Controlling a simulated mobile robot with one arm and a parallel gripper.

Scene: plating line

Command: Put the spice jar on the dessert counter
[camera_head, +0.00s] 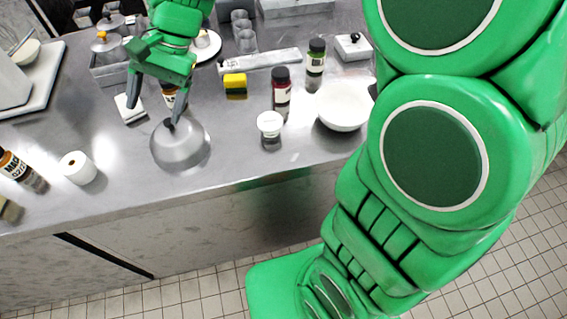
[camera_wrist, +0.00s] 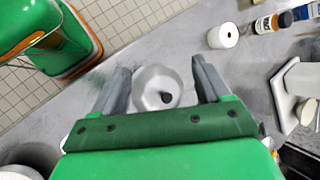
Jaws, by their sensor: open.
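My gripper (camera_head: 157,98) is open and empty, pointing down above a silver dome cover (camera_head: 180,150) with a black knob. In the wrist view the dome (camera_wrist: 150,88) shows between the spread fingers (camera_wrist: 162,80), not gripped. What is under the dome is hidden. No jar is clearly marked as the spice jar. A red dark-capped jar (camera_head: 281,94) and a green dark-capped jar (camera_head: 316,60) stand right of centre. No sign names the dessert counter; the grey counter (camera_head: 220,175) bears these things.
The tiled floor (camera_head: 210,300) lies beyond the counter's front edge.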

